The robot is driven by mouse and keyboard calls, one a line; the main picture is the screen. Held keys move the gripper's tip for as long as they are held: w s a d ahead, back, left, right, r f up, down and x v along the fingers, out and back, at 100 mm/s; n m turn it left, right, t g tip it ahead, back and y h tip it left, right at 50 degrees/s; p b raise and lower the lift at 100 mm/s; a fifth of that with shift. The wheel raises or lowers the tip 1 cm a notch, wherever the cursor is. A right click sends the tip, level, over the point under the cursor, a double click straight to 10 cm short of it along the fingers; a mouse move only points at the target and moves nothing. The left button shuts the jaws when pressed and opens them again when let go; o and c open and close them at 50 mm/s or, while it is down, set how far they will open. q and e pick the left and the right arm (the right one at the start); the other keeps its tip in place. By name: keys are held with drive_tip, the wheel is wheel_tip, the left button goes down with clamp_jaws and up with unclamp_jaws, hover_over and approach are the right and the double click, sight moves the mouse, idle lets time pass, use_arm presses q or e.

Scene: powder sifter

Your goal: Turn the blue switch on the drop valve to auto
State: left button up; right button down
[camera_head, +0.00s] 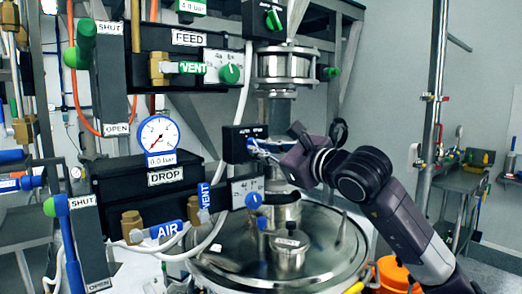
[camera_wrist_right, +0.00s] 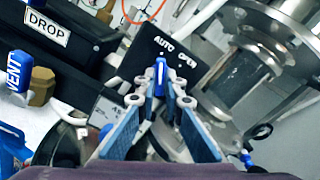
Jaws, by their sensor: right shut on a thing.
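The drop valve's black switch box (camera_head: 235,145) is right of the DROP box in the head view. In the right wrist view its black face (camera_wrist_right: 148,42) carries the words AUTO and OPEN. The blue switch (camera_wrist_right: 160,70) stands out from this face, just below the word AUTO, with OPEN up to its right. My right gripper (camera_wrist_right: 160,98) is shut on the blue switch, with a blue-padded finger on either side. In the head view my right gripper (camera_head: 262,148) reaches the box from the right. Its fingers partly hide the switch there. My left gripper is not in view.
The black DROP box (camera_head: 125,185) with its gauge (camera_head: 159,135) stands at left. A VENT knob (camera_head: 254,200) is just below the switch box. A metal column (camera_head: 285,68) and a round steel lid (camera_head: 230,262) are close to my right arm.

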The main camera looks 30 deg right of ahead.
drive_tip(key=c, duration=2)
unclamp_jaws()
drive_tip(key=shift+s, duration=0.1)
drive_tip(key=shift+c, duration=0.2)
drive_tip(key=s, duration=1.2)
drive_tip(key=shift+d, duration=0.45)
